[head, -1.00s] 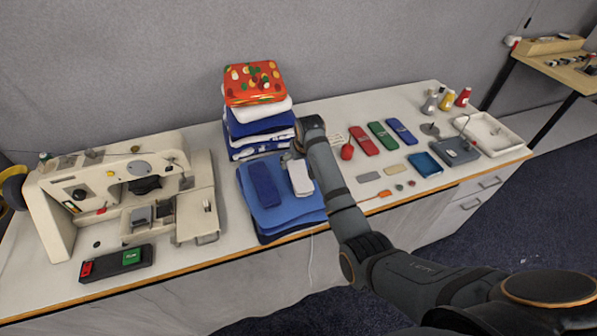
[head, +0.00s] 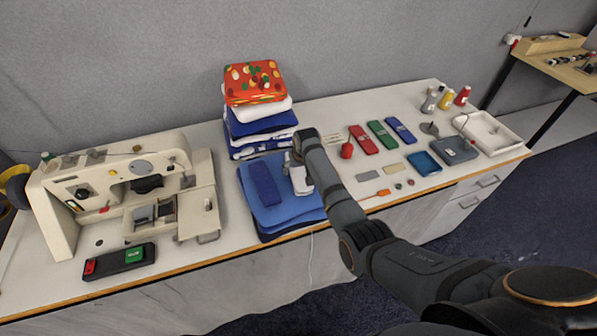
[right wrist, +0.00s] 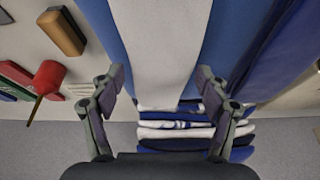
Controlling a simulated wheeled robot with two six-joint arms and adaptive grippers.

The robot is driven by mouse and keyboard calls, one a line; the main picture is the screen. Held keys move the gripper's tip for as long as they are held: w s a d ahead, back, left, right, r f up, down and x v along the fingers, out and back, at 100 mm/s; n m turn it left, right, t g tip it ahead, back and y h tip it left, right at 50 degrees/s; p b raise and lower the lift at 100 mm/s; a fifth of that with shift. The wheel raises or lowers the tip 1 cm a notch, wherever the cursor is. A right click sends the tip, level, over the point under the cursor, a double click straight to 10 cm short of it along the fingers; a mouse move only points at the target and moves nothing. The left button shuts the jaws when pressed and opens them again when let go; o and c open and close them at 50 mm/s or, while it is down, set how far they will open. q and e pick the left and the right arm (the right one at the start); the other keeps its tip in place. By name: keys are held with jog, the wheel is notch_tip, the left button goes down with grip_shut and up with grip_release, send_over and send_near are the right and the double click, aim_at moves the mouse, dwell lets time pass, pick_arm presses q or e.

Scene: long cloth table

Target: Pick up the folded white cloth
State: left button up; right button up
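The folded white cloth (head: 303,187) lies on a blue folded cloth stack (head: 285,213) near the front of the table, beside a narrow dark blue folded cloth (head: 265,184). In the right wrist view the white cloth (right wrist: 158,45) runs between the fingers of my right gripper (right wrist: 162,88). The gripper is open, one finger on each side of the cloth, with gaps visible. In the head view my right gripper (head: 297,163) is over the cloth's far end, its fingers partly hidden by the wrist. My left gripper is not in view.
A tall stack of folded cloths (head: 258,125) stands just behind. A sewing machine (head: 130,190) is at the left. Red, green and blue cases (head: 382,134), a white tray (head: 490,132) and small bottles (head: 445,99) are at the right.

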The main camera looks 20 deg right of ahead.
jog(key=c, duration=0.8)
jog(key=shift+o, duration=0.2)
jog(key=shift+w+r, duration=0.1)
jog(key=shift+r, duration=1.35)
jog(key=s+d+r+b, duration=0.3)
jog(key=s+d+r, duration=0.6)
jog(key=s+r, duration=0.1)
jog(key=shift+s+d+b, duration=0.2)
jog(key=shift+d+b, duration=0.1)
jog(key=shift+d, duration=0.05)
